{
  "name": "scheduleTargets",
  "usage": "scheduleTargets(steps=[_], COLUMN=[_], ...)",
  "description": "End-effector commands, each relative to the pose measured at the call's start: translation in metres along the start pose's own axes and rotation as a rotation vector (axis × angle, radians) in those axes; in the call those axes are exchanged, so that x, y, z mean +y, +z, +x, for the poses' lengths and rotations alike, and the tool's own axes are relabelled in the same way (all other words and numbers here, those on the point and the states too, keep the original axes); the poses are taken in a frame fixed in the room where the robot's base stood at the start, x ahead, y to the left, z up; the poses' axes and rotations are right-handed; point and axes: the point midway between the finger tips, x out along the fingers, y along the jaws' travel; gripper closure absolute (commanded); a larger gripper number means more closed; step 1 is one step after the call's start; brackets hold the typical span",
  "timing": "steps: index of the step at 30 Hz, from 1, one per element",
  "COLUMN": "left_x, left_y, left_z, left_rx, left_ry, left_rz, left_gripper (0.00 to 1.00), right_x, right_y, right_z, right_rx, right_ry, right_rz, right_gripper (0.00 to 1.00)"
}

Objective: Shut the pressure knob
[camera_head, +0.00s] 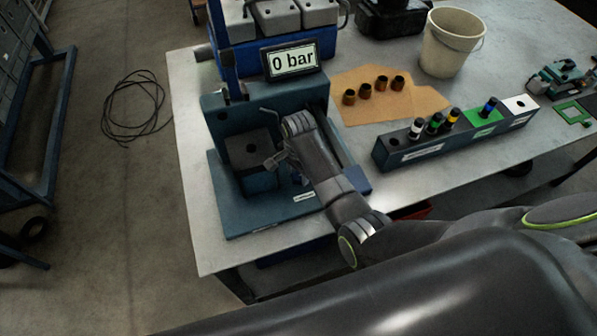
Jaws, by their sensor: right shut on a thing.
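The blue-green test rig (222,205) stands on the bench, with a dark block (250,147) with a hole in its top. A display (291,61) above it reads "0 bar". My right gripper (272,162) is at the rig, just right of the block, and is shut on what seems to be the pressure knob. The gripper and arm hide the knob, so its turn position cannot be told. My left gripper is out of view.
A rack (455,138) with several colour-banded parts stands right of the rig. A white bucket (451,45) stands at the back. The bench's left strip (190,130) is clear.

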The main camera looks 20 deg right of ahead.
Motion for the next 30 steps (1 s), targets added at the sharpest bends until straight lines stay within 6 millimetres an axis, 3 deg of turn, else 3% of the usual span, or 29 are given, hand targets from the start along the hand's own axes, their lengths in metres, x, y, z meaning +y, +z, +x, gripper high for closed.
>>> scheduleTargets(steps=[30], left_x=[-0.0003], left_y=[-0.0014], left_z=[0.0], left_rx=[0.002], left_ry=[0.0], left_rz=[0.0], left_gripper=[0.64], right_x=[0.0015], right_y=[-0.0009], right_z=[0.0], right_rx=[0.004], right_ry=[-0.001], right_rz=[0.937], right_gripper=[0.85])
